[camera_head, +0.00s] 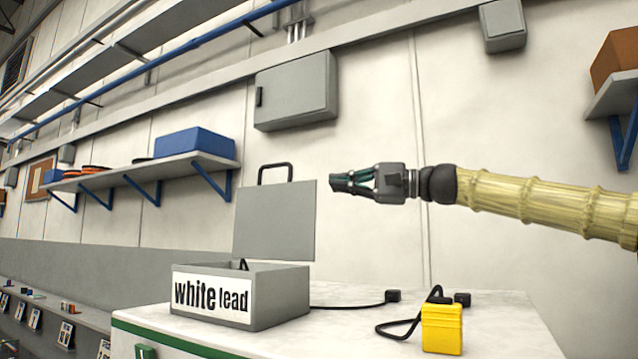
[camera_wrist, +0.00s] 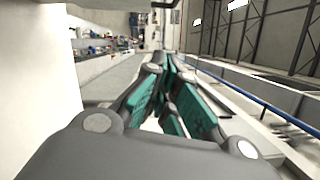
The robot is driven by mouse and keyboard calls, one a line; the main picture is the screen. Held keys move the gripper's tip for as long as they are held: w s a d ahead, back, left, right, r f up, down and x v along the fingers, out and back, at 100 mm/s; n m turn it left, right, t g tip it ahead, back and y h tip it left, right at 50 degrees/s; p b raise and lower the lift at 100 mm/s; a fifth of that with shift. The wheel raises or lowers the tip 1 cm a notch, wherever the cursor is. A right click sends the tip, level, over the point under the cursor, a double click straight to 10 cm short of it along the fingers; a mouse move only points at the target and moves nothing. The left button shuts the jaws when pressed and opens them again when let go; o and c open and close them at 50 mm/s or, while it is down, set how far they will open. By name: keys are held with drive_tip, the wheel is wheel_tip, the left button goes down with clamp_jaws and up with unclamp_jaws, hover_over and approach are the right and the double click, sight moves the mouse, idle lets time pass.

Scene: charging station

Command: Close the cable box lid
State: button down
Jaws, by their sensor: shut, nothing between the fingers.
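The grey cable box (camera_head: 283,300) stands on the white worktop, with a "white lead" label on its front. Its flat grey lid (camera_head: 274,220) stands upright at the back, open, with a dark handle (camera_head: 275,167) on its upper edge. A bit of dark cable shows inside the box. My gripper (camera_head: 335,183) is shut and empty, pointing left, just right of the lid's upper right edge. I cannot tell whether it is in front of or behind the lid plane. In the wrist view my shut fingers (camera_wrist: 168,75) show, and the box is not clearly visible.
A yellow block-shaped device (camera_head: 442,328) with a black cable stands on the worktop (camera_head: 350,335) right of the box. Black plugs lie behind it. A shelf with a blue bin (camera_head: 195,143) and a grey wall cabinet (camera_head: 296,91) are on the wall behind.

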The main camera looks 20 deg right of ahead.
sight(291, 173)
drive_tip(key=w+a+r+p, duration=0.2)
drive_tip(key=a+p, duration=0.4)
drive_tip(key=a, duration=0.4)
drive_tip(key=shift+w+a, duration=0.25)
drive_tip(key=shift+w, duration=0.05)
drive_tip(key=shift+a, duration=0.25)
